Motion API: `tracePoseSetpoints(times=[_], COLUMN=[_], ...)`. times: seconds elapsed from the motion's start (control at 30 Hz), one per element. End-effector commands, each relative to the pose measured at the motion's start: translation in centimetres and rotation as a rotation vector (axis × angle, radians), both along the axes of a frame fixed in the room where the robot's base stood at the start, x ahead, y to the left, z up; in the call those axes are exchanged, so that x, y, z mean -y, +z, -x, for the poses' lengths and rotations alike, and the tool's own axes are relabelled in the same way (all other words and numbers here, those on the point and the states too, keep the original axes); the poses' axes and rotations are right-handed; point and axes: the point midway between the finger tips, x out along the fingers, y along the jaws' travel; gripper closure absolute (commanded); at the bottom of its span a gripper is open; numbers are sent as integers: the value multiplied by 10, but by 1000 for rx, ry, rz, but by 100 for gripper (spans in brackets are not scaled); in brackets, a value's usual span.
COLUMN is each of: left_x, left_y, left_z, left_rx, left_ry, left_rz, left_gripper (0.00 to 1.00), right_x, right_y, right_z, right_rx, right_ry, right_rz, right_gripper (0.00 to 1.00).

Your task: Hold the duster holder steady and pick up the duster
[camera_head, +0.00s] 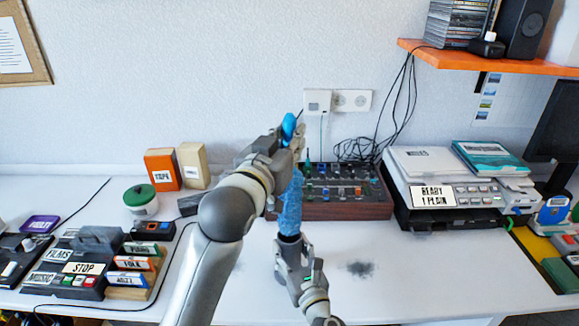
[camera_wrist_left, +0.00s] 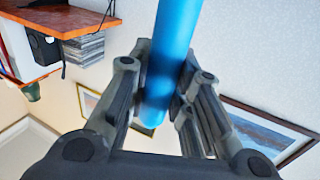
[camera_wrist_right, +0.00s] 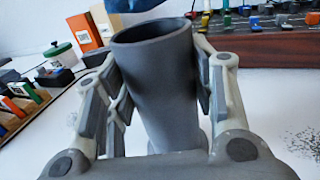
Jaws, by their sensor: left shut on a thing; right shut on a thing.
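The duster has a smooth blue handle (camera_wrist_left: 170,60) and a fluffy blue head (camera_head: 290,208). My left gripper (camera_head: 296,140) is shut on the handle and holds the duster up with its head hanging down; the fingers also show around the handle in the left wrist view (camera_wrist_left: 162,90). The duster holder (camera_wrist_right: 155,85) is a dark grey, open-topped cup, upright. My right gripper (camera_wrist_right: 155,105) is shut around it from both sides. In the right wrist view its rim is clear and a dark blue bit of the duster (camera_wrist_right: 115,8) shows above it.
A wood-sided mixer panel (camera_head: 340,208) stands behind the holder. A grey machine (camera_head: 430,185) is to the right. A green-lidded jar (camera_head: 140,200), an orange box (camera_head: 162,169) and labelled disc boxes (camera_head: 85,262) are to the left. A grey dust patch (camera_head: 360,268) lies on the white table.

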Motion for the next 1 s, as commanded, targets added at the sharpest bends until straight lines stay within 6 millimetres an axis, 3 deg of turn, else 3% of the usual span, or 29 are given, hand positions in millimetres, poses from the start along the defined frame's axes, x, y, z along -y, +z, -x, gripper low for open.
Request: tracePoseSetpoints(times=[0.13, 0.47, 0.5, 0.7, 1.0], left_x=[0, 0, 0, 0, 0], left_y=[18, 22, 22, 22, 22], left_z=[0, 0, 0, 0, 0], left_rx=[3, 0, 0, 0, 0], left_ry=[0, 0, 0, 0, 0], left_rz=[1, 1, 1, 1, 1], left_gripper=[100, 100, 100, 100, 100], right_x=[0, 0, 0, 0, 0], right_y=[0, 0, 0, 0, 0], right_z=[0, 0, 0, 0, 0], right_rx=[0, 0, 0, 0, 0], right_ry=[0, 0, 0, 0, 0], right_rz=[0, 0, 0, 0, 0], right_gripper=[74, 74, 48, 24, 24])
